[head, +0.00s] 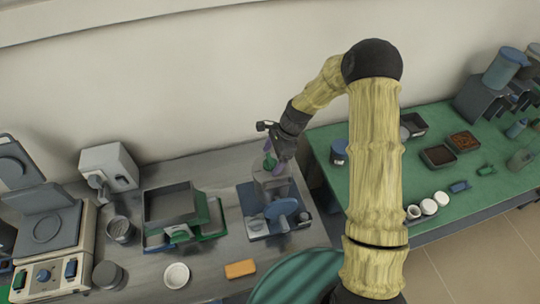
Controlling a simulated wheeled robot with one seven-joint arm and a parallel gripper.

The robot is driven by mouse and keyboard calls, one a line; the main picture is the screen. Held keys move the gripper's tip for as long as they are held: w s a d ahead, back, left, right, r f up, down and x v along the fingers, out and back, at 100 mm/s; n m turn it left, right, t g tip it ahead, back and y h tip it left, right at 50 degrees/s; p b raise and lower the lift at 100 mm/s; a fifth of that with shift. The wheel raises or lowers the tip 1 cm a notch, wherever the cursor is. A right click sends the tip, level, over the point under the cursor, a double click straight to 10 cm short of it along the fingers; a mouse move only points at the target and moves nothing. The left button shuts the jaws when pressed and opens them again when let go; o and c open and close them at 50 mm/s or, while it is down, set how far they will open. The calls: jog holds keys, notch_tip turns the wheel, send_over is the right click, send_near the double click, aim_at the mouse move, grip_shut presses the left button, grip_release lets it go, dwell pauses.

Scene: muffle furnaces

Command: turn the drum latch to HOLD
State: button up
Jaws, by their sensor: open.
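A grey and blue machine (256,226) stands on the metal bench below my arm, with a round blue disc (284,209) on its front. I cannot tell for certain which part of it is the drum latch or where any HOLD mark is; the view is too small. My gripper (270,165) points down over the top of this machine, with small green and purple parts showing around its tips. It is open, and I see nothing held in it. Whether the tips touch the machine is unclear. The wrist hides some of the machine's back.
Left of the machine are a dark tray (170,204) on a green-and-grey base, a white bowl (177,275) and a yellow block (240,269). A hot-plate unit (52,238) stands far left. A green bench (440,190) with trays and jars lies right. The wall is close behind.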

jog(key=shift+s+d, duration=0.1)
jog(key=shift+s, duration=0.05)
jog(key=shift+c, duration=0.6)
jog(key=c, duration=0.9)
jog(key=shift+o, duration=0.2)
